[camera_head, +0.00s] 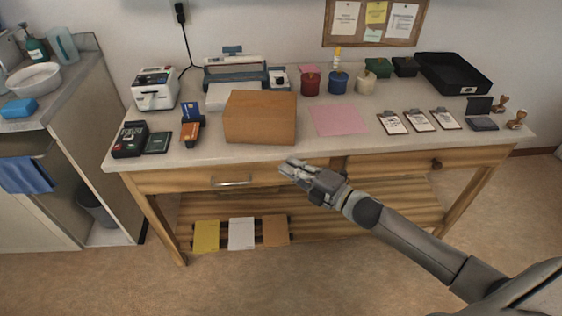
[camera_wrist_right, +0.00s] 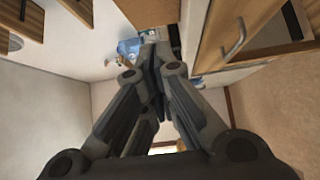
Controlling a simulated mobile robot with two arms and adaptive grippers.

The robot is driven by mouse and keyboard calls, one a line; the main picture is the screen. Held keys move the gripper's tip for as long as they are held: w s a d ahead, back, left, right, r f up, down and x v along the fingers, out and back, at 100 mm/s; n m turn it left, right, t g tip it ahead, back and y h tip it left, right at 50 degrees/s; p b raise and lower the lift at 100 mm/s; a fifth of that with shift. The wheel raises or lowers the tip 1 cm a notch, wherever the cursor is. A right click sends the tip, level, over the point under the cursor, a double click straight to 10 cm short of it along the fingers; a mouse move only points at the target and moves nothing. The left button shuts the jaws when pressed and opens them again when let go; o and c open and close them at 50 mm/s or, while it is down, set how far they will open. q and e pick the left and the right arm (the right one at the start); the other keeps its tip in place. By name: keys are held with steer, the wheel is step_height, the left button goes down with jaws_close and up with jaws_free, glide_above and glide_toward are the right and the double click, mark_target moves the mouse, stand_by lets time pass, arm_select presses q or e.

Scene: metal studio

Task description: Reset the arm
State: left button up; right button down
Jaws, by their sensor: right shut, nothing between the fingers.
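My right arm comes in from the lower right in the head view. My right gripper (camera_head: 291,166) is shut and empty. It hovers in front of the table's front edge, near the drawer with the metal handle (camera_head: 231,182). In the right wrist view the fingers of the gripper (camera_wrist_right: 155,50) meet, with nothing between them. My left gripper is not in view.
The wooden table (camera_head: 370,152) carries a cardboard box (camera_head: 260,118), a pink sheet (camera_head: 338,120), several clipboards (camera_head: 419,120) and a black tray (camera_head: 453,74). A sink counter (camera_head: 75,75) stands at the left. The floor in front of the table is clear.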

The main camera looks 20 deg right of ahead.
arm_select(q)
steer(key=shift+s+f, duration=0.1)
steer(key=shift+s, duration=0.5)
arm_select(e)
steer(key=shift+s+d, duration=0.3)
steer(key=shift+s, duration=0.25)
steer(key=shift+f, duration=0.1)
